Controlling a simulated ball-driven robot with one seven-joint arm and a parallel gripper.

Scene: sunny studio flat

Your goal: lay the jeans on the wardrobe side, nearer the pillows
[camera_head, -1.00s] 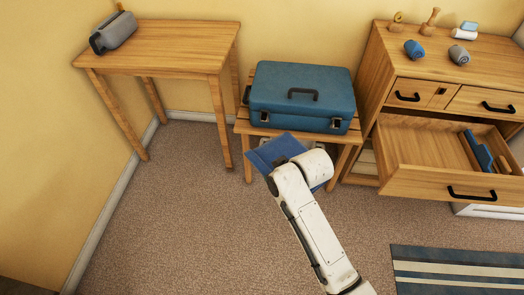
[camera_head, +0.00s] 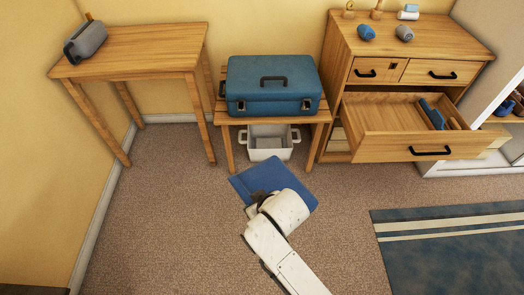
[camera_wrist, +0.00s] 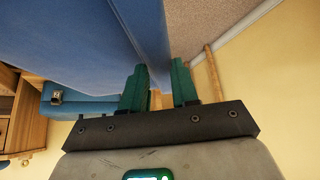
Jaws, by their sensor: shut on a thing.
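The folded blue jeans (camera_head: 263,178) are held flat over the carpet, in front of the small wooden bench. My gripper (camera_wrist: 160,90) is shut on the jeans, which fill the upper left of the wrist view (camera_wrist: 90,40). In the head view my arm's end covers the near part of the jeans, so the jaws are hidden there. The bed, the pillows and any sleeping surface are not in view. An open white cabinet (camera_head: 490,100) stands at the right edge; I cannot tell whether it is the wardrobe.
A blue suitcase (camera_head: 275,88) lies on the bench (camera_head: 228,118), with a white bin (camera_head: 268,140) below. A dresser's drawer (camera_head: 385,150) stands pulled out. A side table (camera_head: 140,45) is at left. A striped rug (camera_head: 450,260) lies at lower right; carpet around is clear.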

